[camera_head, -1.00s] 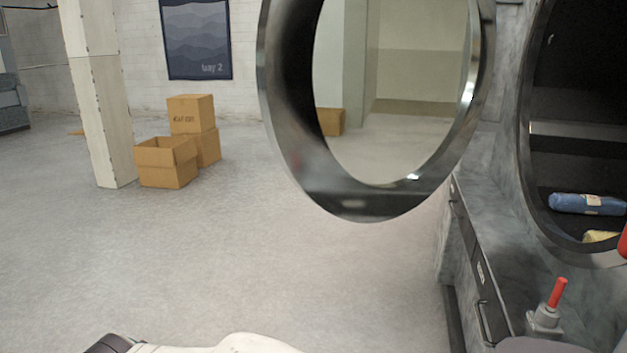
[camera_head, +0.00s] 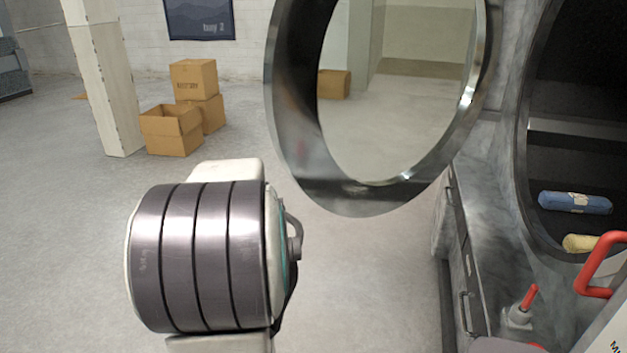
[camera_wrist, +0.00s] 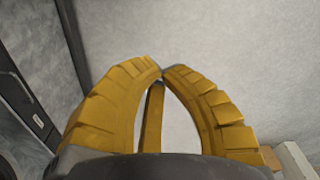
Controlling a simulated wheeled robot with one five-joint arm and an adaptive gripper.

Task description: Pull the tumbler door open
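The tumbler door (camera_head: 300,175), a round metal ring with a clear window, stands swung wide, apart from the dark round drum opening (camera_head: 570,130) at the right of the head view. My gripper (camera_wrist: 162,70) shows only in the wrist view. Its yellow segmented fingers meet at the tips, and a third yellow finger shows between them. I see nothing held. Grey floor lies beyond the fingertips, and the door cannot be seen in the wrist view. My arm's banded joint stands left of and below the door in the head view.
A blue roll (camera_head: 575,202) and a yellow roll (camera_head: 590,243) lie in the drum. A red handle (camera_head: 602,262) and a red-tipped lever (camera_head: 528,299) are at lower right. Cardboard boxes (camera_head: 172,130) stand beside a white pillar (camera_head: 105,85). The floor between is clear.

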